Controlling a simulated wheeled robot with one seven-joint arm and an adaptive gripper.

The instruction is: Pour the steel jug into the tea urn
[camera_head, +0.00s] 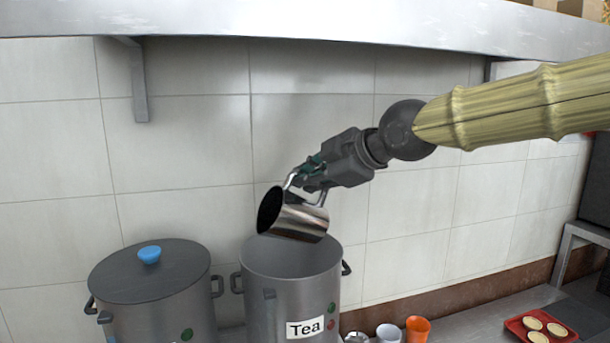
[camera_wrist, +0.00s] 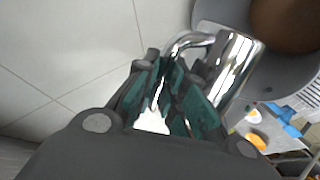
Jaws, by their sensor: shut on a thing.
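The steel jug (camera_head: 303,222) is tipped well over to the left above the tea urn, with its dark mouth facing left. My gripper (camera_head: 312,180) is shut on the jug's handle. In the wrist view the gripper's green-padded fingers (camera_wrist: 178,95) close around the handle of the shiny jug (camera_wrist: 235,65). The tea urn (camera_head: 290,285) is a grey steel pot with a "Tea" label and no lid on it. The wrist view shows brown liquid (camera_wrist: 288,22) inside the urn. Whether anything flows from the jug cannot be seen.
A second pot with a dark lid (camera_head: 150,272) and blue knob stands left of the urn. A white cup (camera_head: 389,333), an orange cup (camera_head: 418,329) and a red tray (camera_head: 541,328) of round pastries are at right. A steel shelf (camera_head: 300,25) runs overhead before the tiled wall.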

